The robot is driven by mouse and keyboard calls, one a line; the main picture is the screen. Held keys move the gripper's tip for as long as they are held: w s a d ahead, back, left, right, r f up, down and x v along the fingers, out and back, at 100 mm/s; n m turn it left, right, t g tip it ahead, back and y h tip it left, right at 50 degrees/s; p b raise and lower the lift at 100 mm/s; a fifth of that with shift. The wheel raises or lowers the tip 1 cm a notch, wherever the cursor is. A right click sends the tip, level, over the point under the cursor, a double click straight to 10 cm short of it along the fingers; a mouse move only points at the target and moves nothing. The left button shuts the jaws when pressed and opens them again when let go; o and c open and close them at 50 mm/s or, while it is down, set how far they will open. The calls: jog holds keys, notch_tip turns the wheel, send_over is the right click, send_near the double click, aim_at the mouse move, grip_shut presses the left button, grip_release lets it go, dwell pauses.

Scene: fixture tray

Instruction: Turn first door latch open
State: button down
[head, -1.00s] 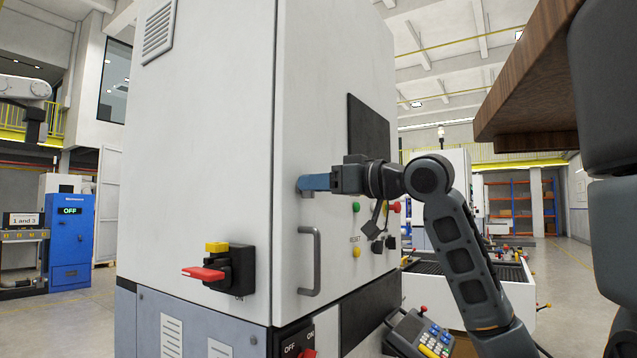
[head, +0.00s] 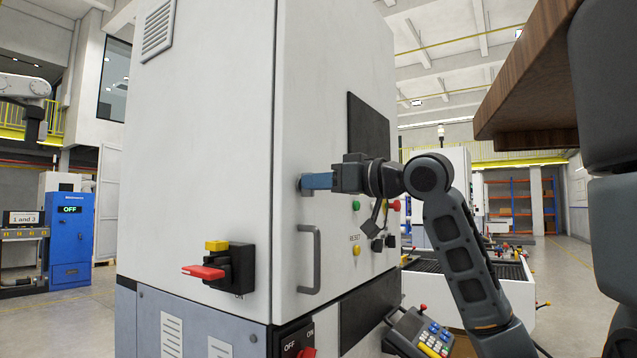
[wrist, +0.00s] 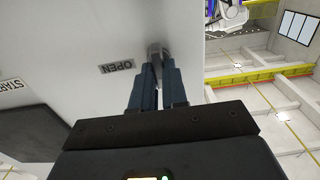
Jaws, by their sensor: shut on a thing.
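The door latch is a small grey metal piece on the white cabinet door, seen between my fingertips in the wrist view (wrist: 156,52). In the head view it is mostly hidden behind my blue fingers. My gripper (head: 308,182) reaches the door from the right, above the grey door handle (head: 309,260), and is shut on the latch. The wrist view also shows the gripper (wrist: 155,72). A label reading OPEN (wrist: 116,66) is on the door to the left of the latch there. The white cabinet (head: 330,100) door looks closed.
A red-handled switch (head: 230,267) sticks out of the cabinet's left face. Coloured buttons (head: 356,230) and a dark screen (head: 368,130) lie beside my forearm. A keypad panel (head: 425,330) stands below my arm. A wooden slab (head: 525,85) hangs at upper right.

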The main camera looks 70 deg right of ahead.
jog(key=shift+m+p, duration=0.3)
jog(key=shift+r+m+p, duration=0.15)
jog(key=shift+m+p, duration=0.85)
jog(key=m+p, duration=0.3)
jog(key=p, duration=0.1)
jog(key=shift+m, duration=0.3)
jog(key=m+p, duration=0.4)
jog(key=shift+d, duration=0.15)
jog(key=m, duration=0.2)
jog(key=m+p, duration=0.1)
jog(key=m, duration=0.1)
jog(key=shift+f, duration=0.35)
jog(key=shift+d+f+m, duration=0.1)
jog(key=shift+m, duration=1.7)
jog(key=c, duration=1.1)
grip_release()
jog(key=shift+c, duration=0.2)
